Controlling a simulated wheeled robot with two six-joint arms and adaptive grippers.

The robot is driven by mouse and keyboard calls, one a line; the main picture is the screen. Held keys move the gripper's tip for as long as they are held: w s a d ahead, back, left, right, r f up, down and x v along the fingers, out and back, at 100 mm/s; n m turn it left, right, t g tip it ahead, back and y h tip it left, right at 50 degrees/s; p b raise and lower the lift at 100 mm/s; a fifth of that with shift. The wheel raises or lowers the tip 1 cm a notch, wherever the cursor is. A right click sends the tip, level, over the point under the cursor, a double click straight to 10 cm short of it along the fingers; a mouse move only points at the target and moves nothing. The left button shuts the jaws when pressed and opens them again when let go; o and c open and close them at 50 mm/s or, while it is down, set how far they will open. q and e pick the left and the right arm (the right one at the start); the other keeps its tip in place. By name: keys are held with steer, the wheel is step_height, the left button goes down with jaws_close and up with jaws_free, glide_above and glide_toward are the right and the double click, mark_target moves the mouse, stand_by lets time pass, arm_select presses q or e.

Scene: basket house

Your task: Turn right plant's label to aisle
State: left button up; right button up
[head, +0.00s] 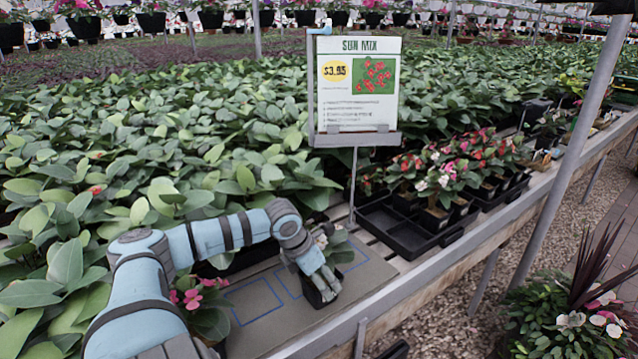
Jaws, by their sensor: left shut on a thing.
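My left gripper (325,284) reaches down over the grey board (262,328) and is shut on the right plant (340,246), a small leafy plant in a black pot (313,296). The fingers cover much of the pot, and I cannot tell which way its label faces. Blue outlines are drawn on the board, and the pot is at its right part; I cannot tell whether it touches the board. Another plant with pink flowers (192,298) stands at the board's left, partly behind my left arm. A dark piece at the bottom edge may be my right gripper (396,351).
A "SUN MIX" price sign (358,90) on a thin post stands behind the board. A black tray (400,228) and flowering pots (445,182) are to the right. Dense foliage fills the left. A metal pole (572,150) rises beside the bench edge, with the gravel aisle (450,300) beyond.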

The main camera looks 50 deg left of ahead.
arm_select(q)
steer(key=o, duration=1.4)
steer(key=shift+o, duration=0.2)
